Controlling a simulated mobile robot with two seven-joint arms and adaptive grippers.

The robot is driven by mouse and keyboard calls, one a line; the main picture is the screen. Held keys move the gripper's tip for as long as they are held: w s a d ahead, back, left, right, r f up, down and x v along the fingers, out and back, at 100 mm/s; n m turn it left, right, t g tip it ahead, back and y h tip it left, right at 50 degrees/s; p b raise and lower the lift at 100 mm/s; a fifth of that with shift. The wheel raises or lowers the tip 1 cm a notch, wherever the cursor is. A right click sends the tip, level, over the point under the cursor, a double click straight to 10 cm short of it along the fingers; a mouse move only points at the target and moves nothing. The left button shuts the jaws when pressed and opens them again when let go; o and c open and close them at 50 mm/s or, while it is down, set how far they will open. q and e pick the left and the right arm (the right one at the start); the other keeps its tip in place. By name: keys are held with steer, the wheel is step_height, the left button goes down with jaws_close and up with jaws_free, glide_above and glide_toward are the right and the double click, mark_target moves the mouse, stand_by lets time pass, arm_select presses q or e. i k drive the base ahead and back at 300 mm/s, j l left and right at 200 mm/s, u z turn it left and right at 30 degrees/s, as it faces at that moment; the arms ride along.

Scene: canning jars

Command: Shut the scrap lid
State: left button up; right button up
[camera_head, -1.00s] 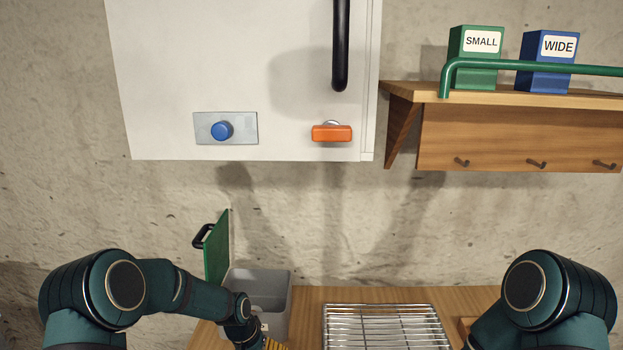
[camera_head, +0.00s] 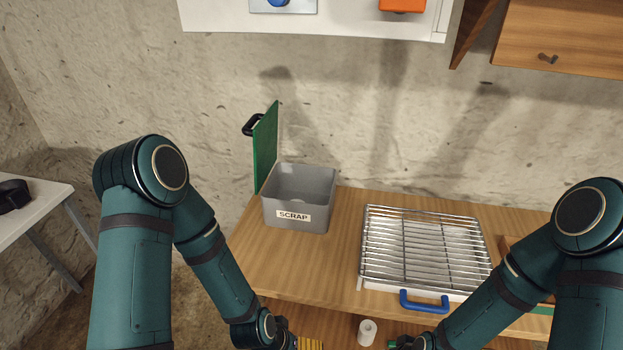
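The scrap bin (camera_head: 325,218) is a grey open box labelled SCRAP on the back left of the wooden table. Its green lid (camera_head: 265,148) stands upright at the bin's left side, open, with a black handle (camera_head: 251,125) on its outer face. The part of the bin's inside that shows looks empty. My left arm reaches down in front of the table, left of and nearer than the bin. My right arm comes in at the lower right. Both grippers are mostly cut off at the bottom edge, so their fingers cannot be made out. Neither is near the lid.
A wire rack (camera_head: 425,245) with a blue handle (camera_head: 424,302) lies right of the bin. A white roll-like object (camera_head: 367,332) shows below the table's front edge. A white cabinet (camera_head: 345,22) hangs above. The tabletop (camera_head: 290,262) before the bin is clear.

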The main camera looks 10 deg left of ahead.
mark_target(263, 135)
steer(key=j+z, duration=0.2)
steer(key=j, duration=0.7)
steer(key=j+z, duration=0.2)
steer(key=j, duration=0.7)
steer(key=k+j+z, duration=0.15)
steer(key=j, duration=0.7)
steer(key=i+j, duration=0.1)
steer(key=j, duration=0.15)
steer(key=i+j+z, duration=0.1)
steer(key=i+j, duration=0.05)
steer(key=j, duration=0.1)
